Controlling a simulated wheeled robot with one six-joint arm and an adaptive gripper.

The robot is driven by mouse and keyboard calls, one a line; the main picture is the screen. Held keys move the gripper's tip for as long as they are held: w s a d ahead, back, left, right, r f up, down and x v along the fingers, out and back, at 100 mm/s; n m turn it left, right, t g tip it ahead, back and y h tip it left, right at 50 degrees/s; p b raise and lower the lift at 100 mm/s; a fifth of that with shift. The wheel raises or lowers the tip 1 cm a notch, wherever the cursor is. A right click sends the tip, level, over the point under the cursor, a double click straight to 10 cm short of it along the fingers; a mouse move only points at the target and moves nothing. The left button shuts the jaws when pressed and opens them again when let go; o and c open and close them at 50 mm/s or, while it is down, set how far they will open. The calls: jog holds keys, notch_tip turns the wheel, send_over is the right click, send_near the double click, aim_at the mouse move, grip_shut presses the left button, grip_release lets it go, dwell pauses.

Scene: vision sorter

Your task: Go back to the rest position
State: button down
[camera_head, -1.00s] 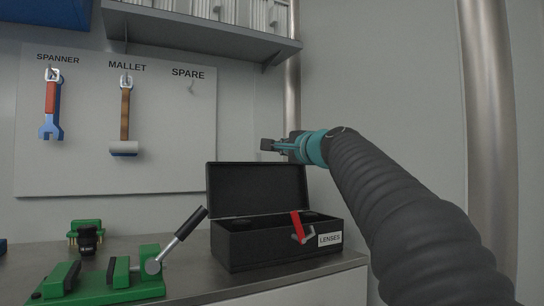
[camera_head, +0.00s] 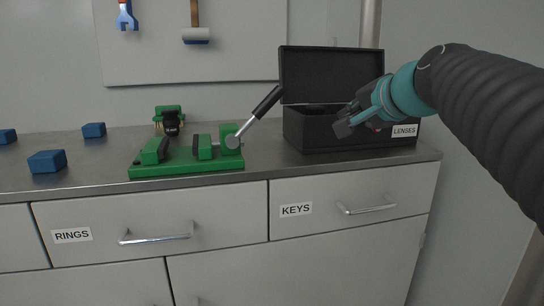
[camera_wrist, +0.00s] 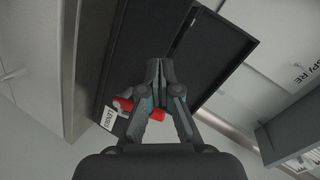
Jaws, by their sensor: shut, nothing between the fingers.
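My gripper (camera_head: 343,126) is in front of the black box labelled LENSES (camera_head: 312,137) in the head view. Its fingers are together with nothing between them. The box's lid (camera_head: 325,68) stands open. In the wrist view my closed gripper (camera_wrist: 159,66) shows against the dark box (camera_wrist: 125,50). A red latch handle (camera_wrist: 124,104) on the box shows partly behind the fingers. In the head view the arm hides that latch almost wholly. I cannot tell how far the fingertips are from the box.
A green vise (camera_head: 187,172) with a black-handled lever stands on the grey counter (camera_head: 100,178) left of the box. Several blue blocks (camera_head: 47,161) lie farther left. A small green-and-black item (camera_head: 170,118) stands behind the vise. Drawers labelled RINGS (camera_head: 110,235) and KEYS (camera_head: 330,212) are shut.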

jog(key=s+f+n+g+h, duration=0.2)
jog(key=s+f+n+g, duration=0.1)
jog(key=s+f, duration=0.9)
jog(key=s+f+n+g+h, duration=0.1)
jog(key=s+f+n+g, duration=0.3)
jog(key=s+f, duration=0.8)
notch_tip(320, 180, down, 8)
jog(key=n, duration=0.2)
jog(key=shift+d+n+g+h+p, duration=0.25)
jog(key=shift+n+g+h+p, duration=0.05)
jog(key=shift+h, duration=0.1)
